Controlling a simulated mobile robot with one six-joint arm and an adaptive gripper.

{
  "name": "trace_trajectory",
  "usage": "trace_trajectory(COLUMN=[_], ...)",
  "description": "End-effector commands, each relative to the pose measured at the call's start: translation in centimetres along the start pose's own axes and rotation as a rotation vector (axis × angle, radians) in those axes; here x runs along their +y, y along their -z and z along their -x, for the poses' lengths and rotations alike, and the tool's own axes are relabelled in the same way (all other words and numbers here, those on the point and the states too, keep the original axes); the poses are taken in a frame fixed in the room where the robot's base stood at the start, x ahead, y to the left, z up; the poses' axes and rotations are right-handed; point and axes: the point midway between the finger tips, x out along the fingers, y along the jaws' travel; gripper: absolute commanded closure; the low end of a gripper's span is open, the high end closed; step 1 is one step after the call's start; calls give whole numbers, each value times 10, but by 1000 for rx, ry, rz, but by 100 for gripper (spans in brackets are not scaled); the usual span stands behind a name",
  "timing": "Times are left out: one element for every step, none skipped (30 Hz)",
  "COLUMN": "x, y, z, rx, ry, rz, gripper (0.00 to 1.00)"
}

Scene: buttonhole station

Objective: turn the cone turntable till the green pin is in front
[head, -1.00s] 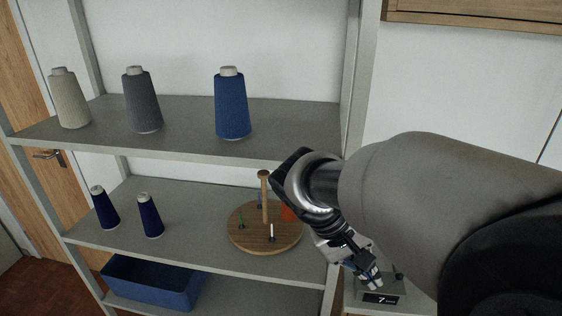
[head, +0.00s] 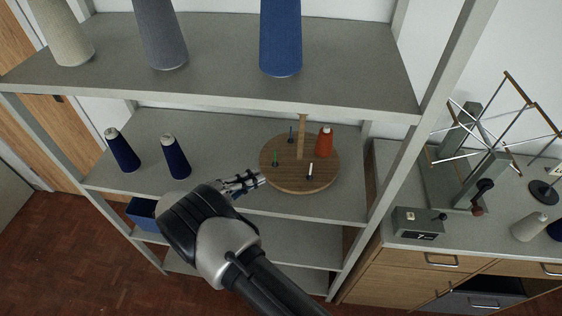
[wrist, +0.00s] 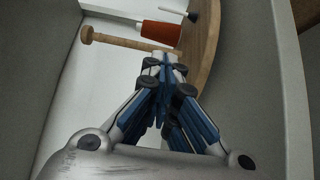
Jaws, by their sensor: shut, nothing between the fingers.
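The cone turntable (head: 286,184) is a round wooden disc with a wooden centre post (head: 302,136), on the middle shelf. Its green pin (head: 275,157) stands at the left. The white pin (head: 310,171) is at the front, a little right. The blue pin (head: 290,135) is at the back, and a red cone (head: 325,142) sits at the back right. My gripper (head: 262,178) is shut and empty at the disc's front-left rim; I cannot tell if it touches. In the wrist view its fingertips (wrist: 165,60) are near the post, red cone (wrist: 162,34) and disc (wrist: 208,45).
Two dark blue cones (head: 122,151) stand left on the same shelf (head: 225,150). The upper shelf (head: 215,62) with three large cones overhangs it. A shelf upright (head: 432,100) is to the right. A counter with a winder (head: 465,170) stands beyond.

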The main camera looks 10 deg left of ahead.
Motion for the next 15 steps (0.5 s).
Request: trace_trajectory(x=[0, 0, 0, 0, 0, 0, 0, 0, 0, 0, 0, 0, 0, 0, 0], y=[0, 0, 0, 0, 0, -1, 0, -1, -1, -1, -1, -1, -1, -1, -1], z=[-4, -6, -12, -16, -22, -29, -35, -42, -51, -58, -64, -73, -80, -86, -94], rx=[0, 0, 0, -1, -3, -4, -4, -4, -5, -5, -4, -5, -5, -4, -5], ry=[-2, -2, -2, -1, -1, -1, -1, 0, 0, 0, 0, 1, 1, 0, 1], rz=[0, 0, 0, 1, 2, 2, 2, 2, 3, 2, 2, 3, 3, 3, 2], gripper=[100, 100, 100, 100, 100, 100, 100, 100, 100, 100, 100, 100, 100, 100, 100])
